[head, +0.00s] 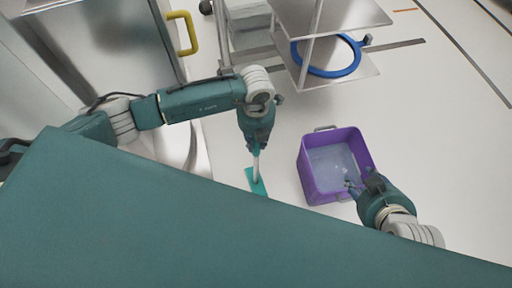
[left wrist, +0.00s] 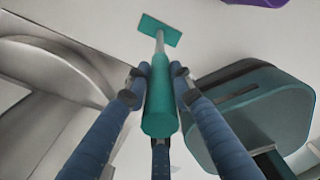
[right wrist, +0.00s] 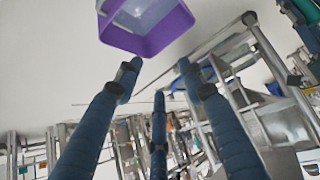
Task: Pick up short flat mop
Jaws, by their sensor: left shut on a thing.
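The short flat mop has a teal flat head (head: 256,182) and a pale shaft (head: 256,168) in the head view. In the left wrist view its thick teal handle (left wrist: 159,108) runs between my fingers, with the flat head (left wrist: 160,30) beyond. My left gripper (head: 256,147) is shut on the handle; it also shows in the left wrist view (left wrist: 159,80). The mop stands close to upright; I cannot tell if its head touches the floor. My right gripper (head: 352,186) is by the purple bin's near right side. In the right wrist view its fingers (right wrist: 158,80) are apart and empty.
The purple bin (head: 309,178) stands on the floor right of the mop and shows in the right wrist view (right wrist: 150,45). A metal shelf cart (head: 345,72) with a blue ring (head: 327,75) stands behind it. A steel cabinet with a yellow handle (head: 192,34) is at the left.

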